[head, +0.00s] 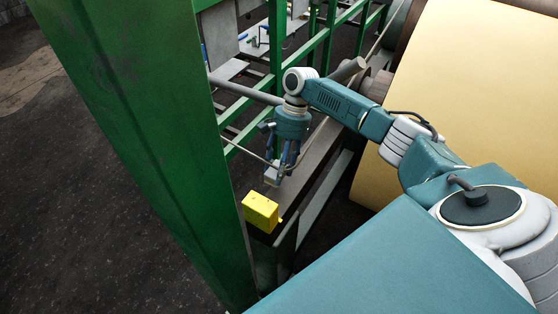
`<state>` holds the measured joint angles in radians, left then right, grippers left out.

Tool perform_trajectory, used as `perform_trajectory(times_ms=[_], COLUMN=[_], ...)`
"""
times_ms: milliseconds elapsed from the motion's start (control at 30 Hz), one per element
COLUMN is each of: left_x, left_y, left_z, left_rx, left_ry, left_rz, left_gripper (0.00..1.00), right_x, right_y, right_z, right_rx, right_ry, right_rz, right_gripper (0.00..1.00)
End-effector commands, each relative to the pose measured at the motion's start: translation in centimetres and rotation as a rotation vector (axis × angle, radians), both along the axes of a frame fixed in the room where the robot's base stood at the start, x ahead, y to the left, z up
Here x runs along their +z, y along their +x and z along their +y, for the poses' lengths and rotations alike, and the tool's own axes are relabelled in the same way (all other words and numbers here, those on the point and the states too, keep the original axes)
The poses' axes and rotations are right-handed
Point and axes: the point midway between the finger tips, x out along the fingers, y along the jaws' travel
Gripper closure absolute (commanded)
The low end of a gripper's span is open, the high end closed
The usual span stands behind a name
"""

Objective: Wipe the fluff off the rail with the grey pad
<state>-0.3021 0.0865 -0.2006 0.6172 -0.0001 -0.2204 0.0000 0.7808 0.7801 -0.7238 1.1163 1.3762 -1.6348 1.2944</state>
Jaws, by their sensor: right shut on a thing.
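My right gripper (279,168) points down over the near part of the rail (312,163), a dark flat-topped beam. It is shut on a small grey thing, which looks like the grey pad (271,181). The fingers hide part of the pad. I cannot tell whether the pad touches the rail top or hangs just above it. I cannot make out any fluff on the rail at this size. My left gripper is not in view.
A yellow block (261,212) sits at the rail's near end, close to the gripper. A wide green post (150,120) stands to the left, with green bars (325,60) behind. A large cream roll (480,90) fills the right. Dark floor (70,200) lies at left.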

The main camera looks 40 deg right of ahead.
Motion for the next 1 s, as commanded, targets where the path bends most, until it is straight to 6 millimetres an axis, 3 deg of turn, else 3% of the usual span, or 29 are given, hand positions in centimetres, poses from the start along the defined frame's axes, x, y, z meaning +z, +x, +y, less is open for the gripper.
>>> perform_trajectory(times_ms=[133,400,1000], left_x=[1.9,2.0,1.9], left_y=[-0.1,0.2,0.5], left_z=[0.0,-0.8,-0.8], left_rx=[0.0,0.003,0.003], left_ry=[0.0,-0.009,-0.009], left_rz=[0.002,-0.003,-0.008], left_gripper=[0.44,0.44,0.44], right_x=[1.6,3.4,3.6], right_y=[0.0,0.4,0.5], right_z=[-0.1,-0.8,-0.7], right_rx=[0.0,-0.001,0.002], right_ry=[0.001,0.001,0.001], right_rz=[0.0,-0.002,-0.002], right_gripper=[0.79,0.79,0.79])
